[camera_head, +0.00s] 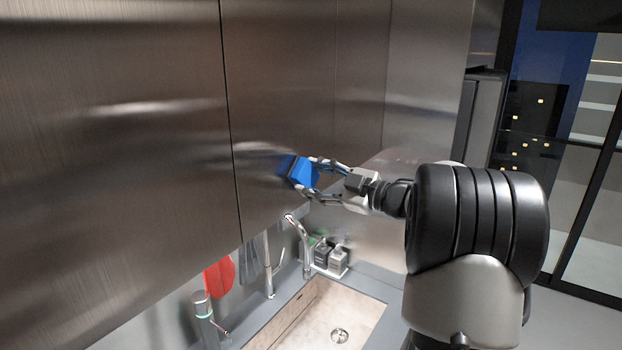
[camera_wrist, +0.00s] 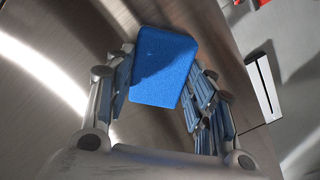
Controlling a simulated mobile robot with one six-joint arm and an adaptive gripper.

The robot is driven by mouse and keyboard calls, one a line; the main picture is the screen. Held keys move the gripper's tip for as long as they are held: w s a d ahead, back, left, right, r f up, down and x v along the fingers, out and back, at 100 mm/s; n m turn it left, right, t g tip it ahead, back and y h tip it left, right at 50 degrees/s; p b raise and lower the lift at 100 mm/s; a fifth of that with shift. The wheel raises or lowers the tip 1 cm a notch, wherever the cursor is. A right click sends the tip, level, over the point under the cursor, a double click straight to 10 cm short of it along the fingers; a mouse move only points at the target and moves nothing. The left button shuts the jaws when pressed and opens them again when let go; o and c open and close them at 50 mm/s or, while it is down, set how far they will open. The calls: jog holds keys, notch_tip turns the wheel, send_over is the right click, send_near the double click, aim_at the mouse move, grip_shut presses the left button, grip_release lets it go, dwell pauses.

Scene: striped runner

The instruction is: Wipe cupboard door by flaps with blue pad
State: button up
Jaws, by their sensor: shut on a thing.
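The blue pad (camera_head: 299,170) is held between the fingers of my gripper (camera_head: 318,178), which is shut on it. In the wrist view the pad (camera_wrist: 163,66) sits between both fingers of my gripper (camera_wrist: 160,80), with its broad face toward the camera. The brushed-metal cupboard door (camera_head: 275,90) is right beside the pad; the pad lies close against the door's lower part. I cannot tell for certain whether they touch. The door also fills much of the wrist view (camera_wrist: 60,30), with a bright glare streak. No flaps can be made out.
Below the cupboards is a counter with a sink (camera_head: 335,312), a tall faucet (camera_head: 302,240) and a soap bottle set (camera_head: 332,258). A red utensil (camera_head: 219,276) hangs under the cupboard. Another metal door (camera_head: 110,130) adjoins on the left, past a dark seam.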

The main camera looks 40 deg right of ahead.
jog(key=shift+w+d+p, duration=0.2)
jog(key=shift+d+p, duration=0.1)
jog(key=shift+d, duration=0.3)
jog(key=shift+w+d+p, duration=0.15)
jog(key=shift+d+p, duration=0.1)
jog(key=shift+d, duration=0.3)
jog(key=shift+s+a+b, duration=0.15)
jog(key=shift+a+b, duration=0.35)
jog(key=shift+a, duration=0.2)
jog(key=shift+s+a+b, duration=0.35)
jog(key=shift+a+b, duration=0.05)
jog(key=shift+a, duration=0.65)
jog(key=shift+s+a+b, duration=0.4)
jog(key=shift+a, duration=0.7)
jog(key=shift+s+a+b, duration=0.35)
jog(key=shift+a+b, duration=0.05)
jog(key=shift+a, duration=0.65)
jog(key=shift+s+d, duration=0.1)
jog(key=shift+v, duration=2.9)
jog(key=v, duration=0.3)
jog(key=shift+f, duration=0.1)
